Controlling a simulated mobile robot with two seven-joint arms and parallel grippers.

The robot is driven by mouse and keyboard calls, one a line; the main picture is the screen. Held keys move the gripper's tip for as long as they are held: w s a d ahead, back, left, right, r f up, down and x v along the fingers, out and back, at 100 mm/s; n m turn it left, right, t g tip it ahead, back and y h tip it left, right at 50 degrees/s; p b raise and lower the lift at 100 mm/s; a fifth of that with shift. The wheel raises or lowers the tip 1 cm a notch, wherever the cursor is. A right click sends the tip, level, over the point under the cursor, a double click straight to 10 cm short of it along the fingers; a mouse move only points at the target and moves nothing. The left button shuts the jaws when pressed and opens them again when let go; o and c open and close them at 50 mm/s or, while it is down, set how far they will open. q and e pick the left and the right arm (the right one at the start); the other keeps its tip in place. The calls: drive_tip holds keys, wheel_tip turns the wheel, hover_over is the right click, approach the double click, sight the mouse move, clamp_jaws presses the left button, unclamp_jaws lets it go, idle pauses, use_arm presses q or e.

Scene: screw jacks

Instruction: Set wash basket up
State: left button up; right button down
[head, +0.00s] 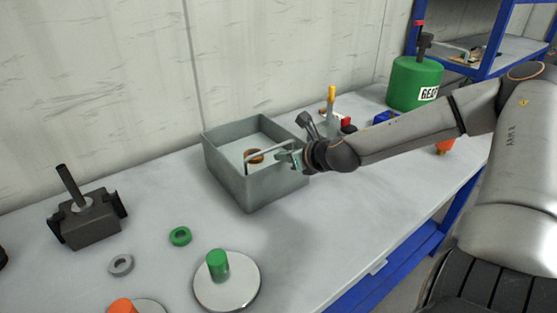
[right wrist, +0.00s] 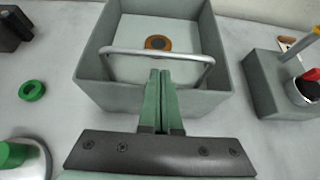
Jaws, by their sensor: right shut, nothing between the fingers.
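A grey open-topped box (head: 229,177), which I take to be the wash basket or what holds it, stands on the bench in the head view. It also shows in the right wrist view (right wrist: 205,100). A pale metal handle bar (right wrist: 130,52) spans its near part. An orange-brown ring (right wrist: 158,43) with a dark centre lies inside on the floor. My right gripper (head: 283,157) is at the box's right side, by the handle. In the right wrist view its fingers (right wrist: 161,75) are shut and empty, tips close to the bar; contact is unclear. My left gripper is not in view.
A dark block with a rod (head: 91,218) stands left. A green ring (head: 180,236), a grey ring (head: 121,265) and a round metal plate with a green knob (head: 228,290) lie in front. A grey block with tools (right wrist: 272,82) stands right of the box. A green canister (head: 413,84) stands far back.

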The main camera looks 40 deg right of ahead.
drive_tip(key=b+x, duration=0.1)
drive_tip(key=x, duration=0.1)
drive_tip(key=shift+w+f, duration=0.1)
drive_tip(key=shift+w, duration=0.15)
